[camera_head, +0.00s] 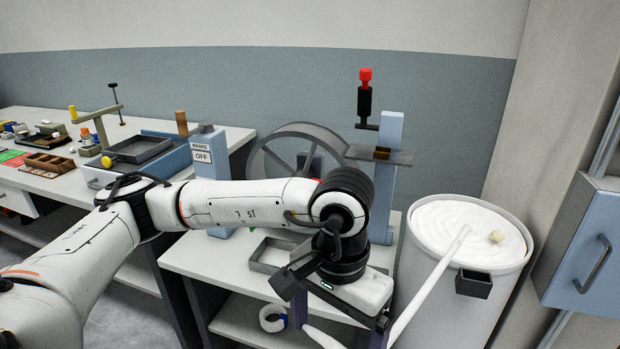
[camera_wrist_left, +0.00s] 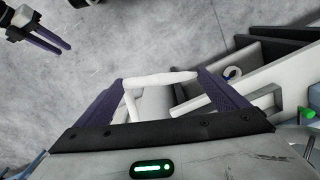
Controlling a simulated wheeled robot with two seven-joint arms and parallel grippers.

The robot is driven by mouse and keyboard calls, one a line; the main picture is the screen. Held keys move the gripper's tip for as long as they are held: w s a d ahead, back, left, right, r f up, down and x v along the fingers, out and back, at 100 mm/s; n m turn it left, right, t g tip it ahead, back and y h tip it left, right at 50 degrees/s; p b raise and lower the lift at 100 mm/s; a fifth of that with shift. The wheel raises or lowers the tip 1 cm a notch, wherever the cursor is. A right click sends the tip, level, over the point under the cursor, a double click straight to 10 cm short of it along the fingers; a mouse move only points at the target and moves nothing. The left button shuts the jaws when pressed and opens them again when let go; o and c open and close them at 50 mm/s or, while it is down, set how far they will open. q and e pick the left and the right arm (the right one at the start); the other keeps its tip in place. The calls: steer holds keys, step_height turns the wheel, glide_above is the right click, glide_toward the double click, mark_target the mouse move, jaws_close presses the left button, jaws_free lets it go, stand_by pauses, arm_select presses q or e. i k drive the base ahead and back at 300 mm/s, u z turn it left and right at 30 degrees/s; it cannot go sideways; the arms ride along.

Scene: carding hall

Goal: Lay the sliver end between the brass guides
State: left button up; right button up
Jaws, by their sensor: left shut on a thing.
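The white sliver (camera_head: 436,274) rises out of a round can (camera_head: 424,300) of coiled sliver at the right and runs down to my left gripper (camera_head: 340,322). My left gripper is shut on the sliver, low in front of the small bench. In the left wrist view the sliver (camera_wrist_left: 172,77) lies across between the purple fingers of that gripper (camera_wrist_left: 163,82). Small brass-coloured pieces, seemingly the guides (camera_head: 382,152), sit on a grey plate on a blue post, above and behind the gripper. My right gripper (camera_wrist_left: 64,49) shows in the left wrist view, open and empty over the floor.
A shallow grey tray (camera_head: 268,262) lies on the small bench (camera_head: 196,262), partly behind my arm. A spoked wheel (camera_head: 270,150) and a red-topped black spindle (camera_head: 365,100) stand behind. A blue cabinet (camera_head: 583,245) is at right. A dark box (camera_head: 473,284) hangs on the can.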

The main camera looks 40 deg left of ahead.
mark_target(209, 152)
steer(key=u, duration=0.3)
steer(key=k, duration=0.75)
steer(key=u, duration=1.1)
steer(key=i, duration=1.05)
steer(key=z, duration=0.85)
steer(key=i, duration=0.65)
steer(key=z, duration=0.7)
